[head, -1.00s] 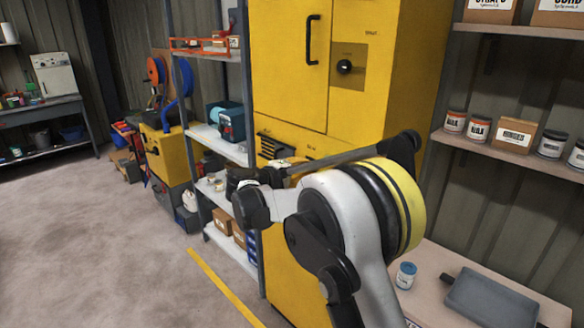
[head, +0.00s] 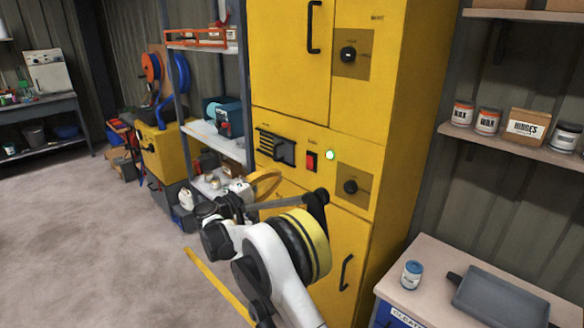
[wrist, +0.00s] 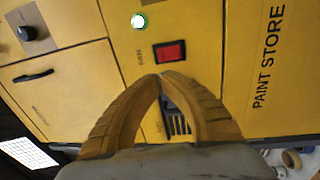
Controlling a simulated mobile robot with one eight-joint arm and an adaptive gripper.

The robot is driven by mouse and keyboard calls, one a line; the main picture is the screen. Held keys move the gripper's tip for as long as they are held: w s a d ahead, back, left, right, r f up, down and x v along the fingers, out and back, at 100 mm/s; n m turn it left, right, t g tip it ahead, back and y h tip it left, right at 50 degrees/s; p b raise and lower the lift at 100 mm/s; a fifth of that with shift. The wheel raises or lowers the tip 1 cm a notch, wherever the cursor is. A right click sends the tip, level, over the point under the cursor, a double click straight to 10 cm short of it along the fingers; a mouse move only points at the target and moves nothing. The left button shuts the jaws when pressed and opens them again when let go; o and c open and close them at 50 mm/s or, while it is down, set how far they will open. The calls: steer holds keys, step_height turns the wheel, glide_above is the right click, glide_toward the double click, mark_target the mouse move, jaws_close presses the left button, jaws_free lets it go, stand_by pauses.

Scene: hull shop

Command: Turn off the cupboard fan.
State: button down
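The yellow cupboard (head: 290,70) stands at centre, lettered PAINT STORE in the wrist view (wrist: 268,60). On its middle panel is a red rocker switch (head: 311,161) in a dark frame, labelled FAN in the wrist view (wrist: 169,51). A round lamp (head: 329,155) beside it glows green; it also shows in the wrist view (wrist: 138,21). A dark slotted vent (head: 276,148) is left of the switch. My gripper (wrist: 160,77) has its yellow fingers together at the tips, with nothing between them. The tips appear just short of the switch. In the head view my gripper (head: 265,186) is below the vent.
Two dark knobs (head: 348,54) (head: 350,187) and door handles (head: 345,272) are on the cupboard. A grey shelf unit (head: 222,142) stands close on the left. A bench (head: 425,275) with a small can (head: 411,274) and a tray is at right. Floor is open at left.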

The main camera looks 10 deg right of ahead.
mark_target(308, 156)
steer(key=b+x, duration=0.2)
steer(key=x, duration=1)
steer(key=shift+d, duration=0.15)
steer(key=shift+w+d+r, duration=0.1)
steer(key=shift+w+d, duration=0.3)
steer(key=shift+w+d+r, duration=0.15)
steer(key=shift+w+d, duration=0.15)
steer(key=shift+d, duration=0.1)
steer(key=shift+s, duration=0.1)
